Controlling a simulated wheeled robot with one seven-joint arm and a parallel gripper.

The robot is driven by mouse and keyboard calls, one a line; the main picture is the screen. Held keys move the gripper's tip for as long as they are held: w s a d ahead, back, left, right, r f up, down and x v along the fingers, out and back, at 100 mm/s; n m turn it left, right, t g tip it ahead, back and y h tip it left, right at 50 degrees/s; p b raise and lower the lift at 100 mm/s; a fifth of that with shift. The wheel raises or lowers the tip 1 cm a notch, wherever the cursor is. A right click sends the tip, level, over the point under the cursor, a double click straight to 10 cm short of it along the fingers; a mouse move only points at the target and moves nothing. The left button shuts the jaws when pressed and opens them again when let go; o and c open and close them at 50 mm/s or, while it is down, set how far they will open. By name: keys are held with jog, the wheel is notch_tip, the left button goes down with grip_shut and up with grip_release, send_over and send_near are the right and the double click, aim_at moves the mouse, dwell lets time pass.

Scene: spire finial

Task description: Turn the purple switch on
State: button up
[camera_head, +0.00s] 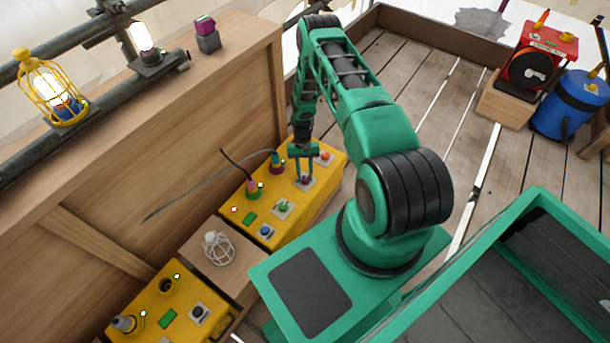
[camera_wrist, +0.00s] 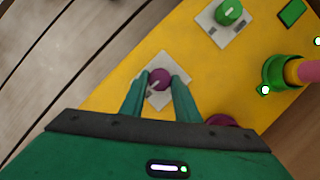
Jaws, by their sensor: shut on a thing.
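The purple switch is a round knob (camera_wrist: 159,77) on a pale square plate, on top of a yellow box (camera_head: 327,172). In the wrist view its knob sits between the tips of my two green fingers. My gripper (camera_wrist: 164,83) is shut on it, with the fingers on either side. In the head view my gripper (camera_head: 304,176) reaches down onto the switch and partly hides it. A light mark shows on the knob, but I cannot tell whether the switch is on.
A green switch (camera_head: 283,208), a blue switch (camera_head: 265,230) and an orange switch (camera_head: 325,155) share the box. Plugs with cables (camera_head: 254,188) stand along its wall side. A wire-caged bulb (camera_head: 217,248) lies on a wooden block. A purple lamp (camera_head: 204,25) stands on the wall.

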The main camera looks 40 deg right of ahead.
jog(key=shift+w, duration=0.2)
jog(key=o, duration=0.9)
jog(key=shift+o, duration=0.7)
jog(key=shift+s, duration=0.1)
jog(key=v, duration=1)
jog(key=shift+r, duration=0.35)
